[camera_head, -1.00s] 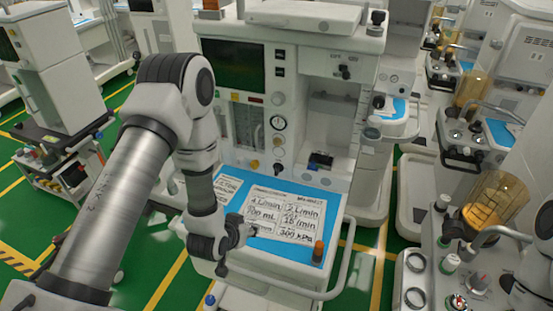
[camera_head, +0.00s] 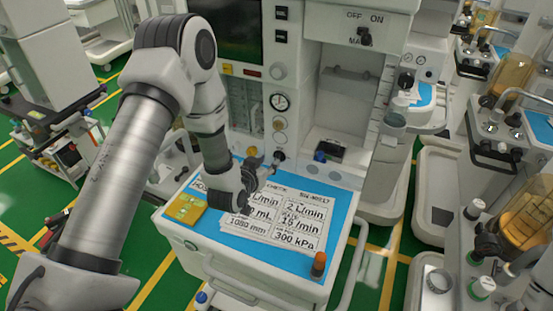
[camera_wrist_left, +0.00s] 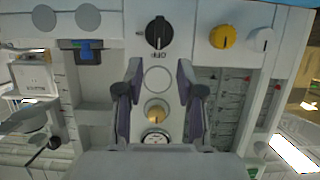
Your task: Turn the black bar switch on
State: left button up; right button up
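The black bar switch (camera_head: 365,37) is at the upper right of the anaesthesia machine's front, beside the words OFF, ON and MAIN. Its exact setting is too small to tell. My left gripper (camera_head: 268,168) is over the blue worktop, low in front of the panel, to the left of and well below the switch. In the left wrist view the left gripper (camera_wrist_left: 160,98) is open and empty, with a gauge and brass knob showing between its fingers. A black knob (camera_wrist_left: 158,33) lies beyond the fingertips; the MAIN switch is not recognisable there. My right gripper is not visible.
The blue worktop (camera_head: 208,229) carries printed cards (camera_head: 295,215), a yellow box (camera_head: 186,208) and an orange-topped bottle (camera_head: 318,265). A dark screen (camera_head: 225,30) is left of the switch. An open recess (camera_head: 345,100) lies below it. Other carts stand at the right.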

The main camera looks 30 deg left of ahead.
aim_at(276, 156)
pick_arm(q)
jog(key=p+x, duration=0.1)
jog(key=x, duration=0.4)
jog(key=shift+w+d, duration=0.1)
jog(key=shift+w, duration=0.25)
jog(key=shift+w+f, duration=0.25)
jog(key=shift+w, duration=0.1)
jog(key=shift+r, duration=0.1)
grip_shut()
